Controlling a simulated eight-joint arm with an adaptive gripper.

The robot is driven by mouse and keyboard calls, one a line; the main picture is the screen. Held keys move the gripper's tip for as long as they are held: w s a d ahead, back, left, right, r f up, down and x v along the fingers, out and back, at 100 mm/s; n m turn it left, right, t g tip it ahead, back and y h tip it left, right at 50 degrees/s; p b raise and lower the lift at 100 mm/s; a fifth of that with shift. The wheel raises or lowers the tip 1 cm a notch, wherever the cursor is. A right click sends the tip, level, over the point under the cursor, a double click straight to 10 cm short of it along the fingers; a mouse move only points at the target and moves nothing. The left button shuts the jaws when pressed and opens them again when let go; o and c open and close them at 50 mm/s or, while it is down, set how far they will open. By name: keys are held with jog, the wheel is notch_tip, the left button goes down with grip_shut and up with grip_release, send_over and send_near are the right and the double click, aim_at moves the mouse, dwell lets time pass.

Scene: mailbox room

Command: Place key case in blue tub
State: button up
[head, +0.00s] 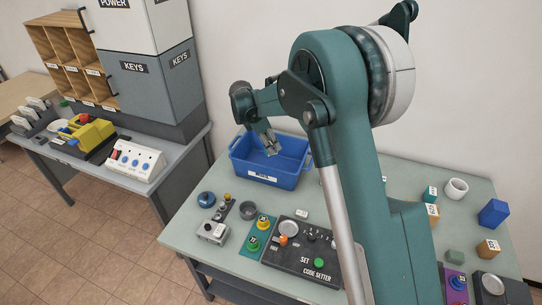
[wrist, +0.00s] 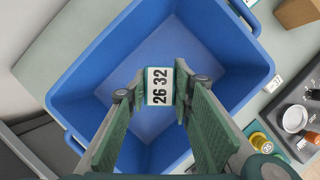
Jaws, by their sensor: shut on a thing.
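The blue tub (head: 284,178) stands at the back left of the table, open at the top, with a white label on its front. My gripper (head: 270,144) is above the tub's opening. In the wrist view my gripper (wrist: 159,92) is shut on a small teal block with a white label reading "26 32", which I take as the key case (wrist: 158,78). The case is between the fingertips, over the tub's floor, and the tub's walls (wrist: 85,80) surround it in that view. How high it is above the floor I cannot tell. In the head view the case is barely discernible.
In front of the tub are a black code setter panel (head: 305,255), a green and yellow button box (head: 257,237) and a grey box (head: 214,231). To the right stand a teal block (head: 430,193), a white cup (head: 456,189) and a blue block (head: 493,213). Another bench stands left.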

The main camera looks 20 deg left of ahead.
aim_at(266, 151)
jog(key=shift+f+b, duration=0.3)
jog(key=shift+f, duration=2.35)
jog(key=shift+f, duration=0.1)
jog(key=shift+f, duration=1.75)
jog(key=shift+f+b, duration=0.15)
jog(key=shift+b, duration=0.15)
jog(key=o, duration=0.9)
jog(key=p+v, duration=0.1)
jog(key=v, duration=1.1)
